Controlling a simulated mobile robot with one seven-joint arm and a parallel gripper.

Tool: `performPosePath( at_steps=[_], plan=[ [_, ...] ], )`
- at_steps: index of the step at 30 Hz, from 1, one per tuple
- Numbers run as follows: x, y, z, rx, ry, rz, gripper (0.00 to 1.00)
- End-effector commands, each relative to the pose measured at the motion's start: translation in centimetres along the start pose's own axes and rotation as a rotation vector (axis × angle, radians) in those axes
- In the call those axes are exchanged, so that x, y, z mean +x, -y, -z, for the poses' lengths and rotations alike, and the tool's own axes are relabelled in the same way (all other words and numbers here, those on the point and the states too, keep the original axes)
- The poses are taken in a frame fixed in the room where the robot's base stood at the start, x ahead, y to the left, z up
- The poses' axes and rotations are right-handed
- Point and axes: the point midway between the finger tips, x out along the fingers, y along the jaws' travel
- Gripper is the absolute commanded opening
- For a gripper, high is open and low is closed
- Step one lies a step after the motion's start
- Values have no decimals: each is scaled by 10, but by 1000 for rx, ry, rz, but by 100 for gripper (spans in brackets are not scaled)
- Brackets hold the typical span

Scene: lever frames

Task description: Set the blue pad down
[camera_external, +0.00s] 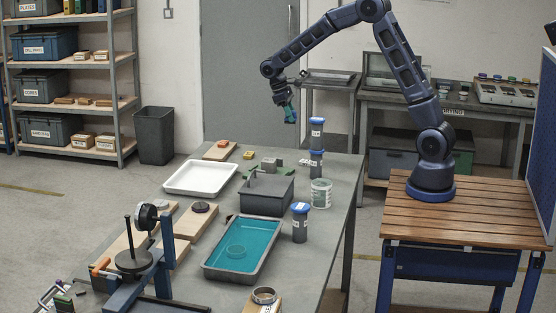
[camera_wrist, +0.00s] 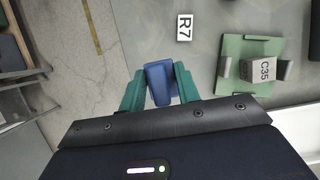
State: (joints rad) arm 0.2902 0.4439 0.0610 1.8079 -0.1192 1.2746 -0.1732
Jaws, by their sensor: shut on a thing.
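My gripper (camera_external: 288,112) hangs high above the far end of the grey table (camera_external: 340,180). In the wrist view its two green fingers (camera_wrist: 160,88) are shut on the blue pad (camera_wrist: 158,74), one on each side of it. The pad also shows as a small blue spot (camera_external: 290,119) at the tip of my gripper. It is clear of the table surface. In the wrist view the pad appears near the table's edge, with the floor to the left.
A label marked R7 (camera_wrist: 184,27) lies on the table. Right of it is a green fixture (camera_wrist: 231,78) with a grey C35 block (camera_wrist: 257,69). Blue-lidded jars (camera_external: 316,148), a dark box (camera_external: 266,194), a white tray (camera_external: 200,178) and a teal-filled tray (camera_external: 209,266) also occupy the table.

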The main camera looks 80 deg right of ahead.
Motion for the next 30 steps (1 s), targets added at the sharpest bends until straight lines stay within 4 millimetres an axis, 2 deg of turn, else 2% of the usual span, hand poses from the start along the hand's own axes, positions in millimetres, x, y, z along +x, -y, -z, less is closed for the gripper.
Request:
performPosePath(
  at_steps=[3,12,16,23,30],
  plan=[
    [25,0,10,-1,4,1,10],
    [81,0,33,0,3,1,10],
    [94,1,39,-1,1,0,10],
    [106,0,44,-1,1,0,10],
    [135,1,55,-1,2,0,10]
  ],
)
